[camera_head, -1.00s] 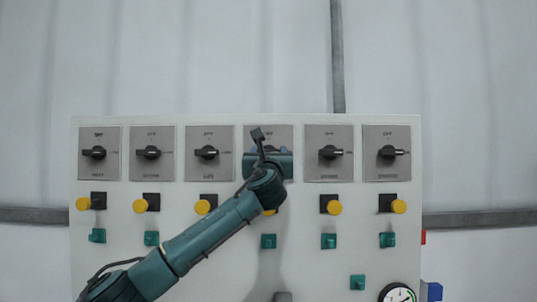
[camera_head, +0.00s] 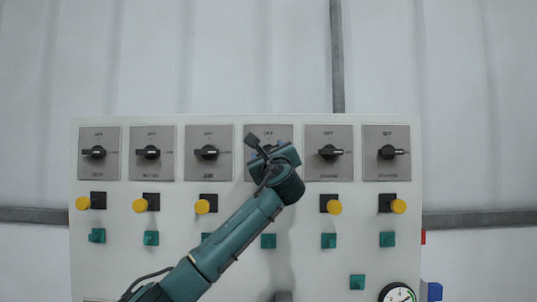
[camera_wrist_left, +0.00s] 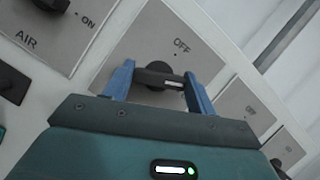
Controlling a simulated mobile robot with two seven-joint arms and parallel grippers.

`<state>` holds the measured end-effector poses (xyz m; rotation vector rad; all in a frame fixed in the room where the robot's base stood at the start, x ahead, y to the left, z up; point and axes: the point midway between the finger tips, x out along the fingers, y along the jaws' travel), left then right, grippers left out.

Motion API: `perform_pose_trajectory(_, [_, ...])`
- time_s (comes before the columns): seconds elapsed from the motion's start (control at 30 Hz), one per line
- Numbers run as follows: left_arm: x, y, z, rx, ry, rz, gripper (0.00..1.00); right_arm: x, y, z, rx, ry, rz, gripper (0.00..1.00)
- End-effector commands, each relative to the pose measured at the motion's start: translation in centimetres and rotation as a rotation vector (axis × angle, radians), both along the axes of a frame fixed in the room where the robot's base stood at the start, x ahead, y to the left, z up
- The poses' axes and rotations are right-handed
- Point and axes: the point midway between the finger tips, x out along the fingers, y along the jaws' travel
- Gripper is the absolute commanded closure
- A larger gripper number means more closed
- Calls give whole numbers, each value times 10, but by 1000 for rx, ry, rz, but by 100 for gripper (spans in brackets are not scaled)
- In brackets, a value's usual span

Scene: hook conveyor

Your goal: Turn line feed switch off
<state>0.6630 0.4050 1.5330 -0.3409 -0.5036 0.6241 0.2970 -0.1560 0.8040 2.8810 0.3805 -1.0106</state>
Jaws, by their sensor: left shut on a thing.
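The line feed switch, taken as the fourth rotary switch from the left, has a grey plate (camera_head: 284,131) in the head view; its knob is hidden behind my left gripper (camera_head: 272,156). In the left wrist view its black knob (camera_wrist_left: 157,75) has a white mark pointing right, somewhat turned from the plate's ON side toward OFF. The OFF label is above the knob. My left gripper (camera_wrist_left: 160,86) has its two blue fingers on either end of the knob handle, shut on it. My right gripper is not in view.
Similar switches line the white panel (camera_head: 110,265); the AIR switch (camera_head: 208,152) is just left and another switch (camera_head: 329,152) just right. Yellow buttons (camera_head: 334,207) and green buttons (camera_head: 328,241) sit below. A gauge (camera_head: 397,295) is at lower right.

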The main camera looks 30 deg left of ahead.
Motion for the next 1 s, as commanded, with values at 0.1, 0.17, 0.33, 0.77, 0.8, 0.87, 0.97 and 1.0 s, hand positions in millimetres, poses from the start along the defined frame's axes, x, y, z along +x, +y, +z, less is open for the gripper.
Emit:
perform_pose_trajectory(0.1, [1,-2,0,-99,-58,-1,66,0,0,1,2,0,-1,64])
perform_pose_trajectory(0.17, [1,-2,0,-149,-87,-2,66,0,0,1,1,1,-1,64])
perform_pose_trajectory(0.33, [1,-2,0,-286,-170,0,66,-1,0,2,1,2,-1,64])
perform_pose_trajectory(0.77, [1,-2,1,-631,-383,0,66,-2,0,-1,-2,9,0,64])
perform_pose_trajectory(0.8, [1,-2,0,-660,-401,0,66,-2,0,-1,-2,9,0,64])
perform_pose_trajectory(0.87, [1,-2,0,-703,-427,1,66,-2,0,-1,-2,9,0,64])
perform_pose_trajectory(0.97, [1,-2,1,-768,-468,1,66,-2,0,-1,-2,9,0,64])
perform_pose_trajectory(1.0, [1,-2,1,-792,-483,0,66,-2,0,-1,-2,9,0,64])
